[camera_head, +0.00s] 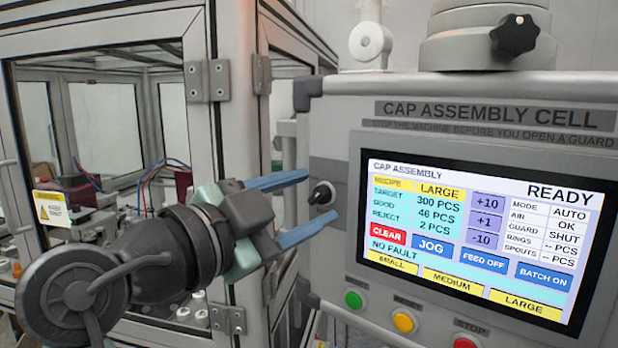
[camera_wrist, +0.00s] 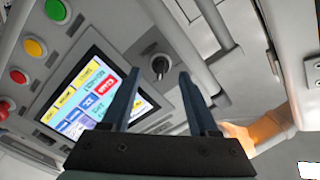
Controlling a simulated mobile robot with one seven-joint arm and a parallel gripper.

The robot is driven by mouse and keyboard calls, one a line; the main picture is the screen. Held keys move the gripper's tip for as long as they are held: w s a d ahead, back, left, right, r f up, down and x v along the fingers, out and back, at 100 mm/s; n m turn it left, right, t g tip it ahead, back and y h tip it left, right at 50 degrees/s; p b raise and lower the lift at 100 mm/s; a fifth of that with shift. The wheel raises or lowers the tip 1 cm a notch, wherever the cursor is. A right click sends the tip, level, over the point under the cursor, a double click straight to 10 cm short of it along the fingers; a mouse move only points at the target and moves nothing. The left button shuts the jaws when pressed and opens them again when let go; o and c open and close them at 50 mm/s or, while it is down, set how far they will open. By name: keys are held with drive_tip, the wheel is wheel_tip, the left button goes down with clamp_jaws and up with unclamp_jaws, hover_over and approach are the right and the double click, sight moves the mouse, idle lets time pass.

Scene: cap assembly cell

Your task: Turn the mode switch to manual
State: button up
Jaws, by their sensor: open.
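The mode switch (camera_head: 322,194) is a black knob on the grey side strip of the panel, left of the screen. It also shows in the wrist view (camera_wrist: 160,66), ahead of the fingertips. My gripper (camera_head: 320,197) is open, with its two blue fingers on either side of the knob in the head view, one above and one below. In the wrist view the fingers (camera_wrist: 158,82) reach toward the knob and nothing is between them. I cannot tell whether they touch it. The screen (camera_head: 480,240) reads MODE AUTO and READY.
Green (camera_head: 354,299), yellow (camera_head: 404,321) and red STOP (camera_head: 466,342) buttons line the panel below the screen. A guarded glass enclosure (camera_head: 225,140) stands left of the panel. A black star knob (camera_head: 514,36) sits above it. An orange-brown shape (camera_wrist: 255,132) shows right of the fingers in the wrist view.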

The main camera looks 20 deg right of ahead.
drive_tip(key=shift+w+d, duration=0.35)
drive_tip(key=shift+d, duration=0.1)
clamp_jaws()
